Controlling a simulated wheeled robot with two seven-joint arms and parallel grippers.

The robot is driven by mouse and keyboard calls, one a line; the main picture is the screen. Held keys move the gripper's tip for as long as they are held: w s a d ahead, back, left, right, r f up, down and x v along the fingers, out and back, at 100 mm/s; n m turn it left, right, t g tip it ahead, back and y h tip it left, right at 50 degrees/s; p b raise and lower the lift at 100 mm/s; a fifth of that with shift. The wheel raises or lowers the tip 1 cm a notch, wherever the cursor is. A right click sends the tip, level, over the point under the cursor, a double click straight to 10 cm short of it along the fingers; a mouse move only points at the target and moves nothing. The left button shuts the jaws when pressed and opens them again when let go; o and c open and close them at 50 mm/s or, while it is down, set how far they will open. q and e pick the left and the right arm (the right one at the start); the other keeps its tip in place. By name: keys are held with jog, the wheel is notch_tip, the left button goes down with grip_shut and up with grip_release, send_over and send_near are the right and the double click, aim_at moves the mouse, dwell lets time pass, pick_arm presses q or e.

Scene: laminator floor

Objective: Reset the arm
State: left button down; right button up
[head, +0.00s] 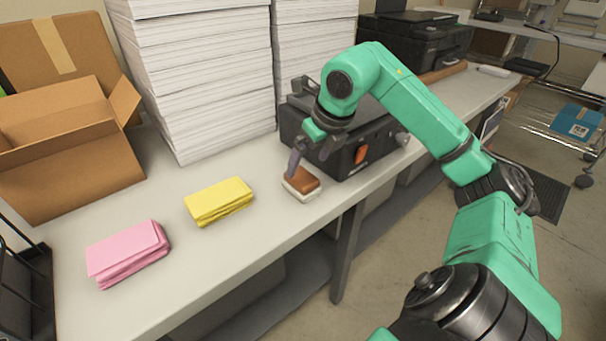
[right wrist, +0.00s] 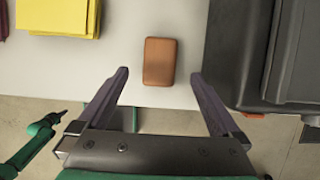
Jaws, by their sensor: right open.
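My right arm is green and reaches in from the right in the head view. Its gripper (head: 304,160) hangs just above a brown-topped block with a pale base (head: 301,183), near the table's front edge. In the right wrist view the gripper (right wrist: 160,85) is open, its two dark fingers spread wide. The brown block (right wrist: 159,62) lies ahead of the gap between the fingertips, and nothing is held. My left gripper is not seen in the head view; a green arm part with a dark tip shows at the lower left of the wrist view.
A black laminator-like machine (head: 352,145) stands right behind the block, close to my gripper. A yellow cloth stack (head: 219,201) and a pink one (head: 128,253) lie to the left. Tall paper stacks (head: 200,75) and an open cardboard box (head: 65,150) stand behind. The front table strip is clear.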

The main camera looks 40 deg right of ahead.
jog(key=v, duration=0.5)
jog(key=shift+p, duration=0.3)
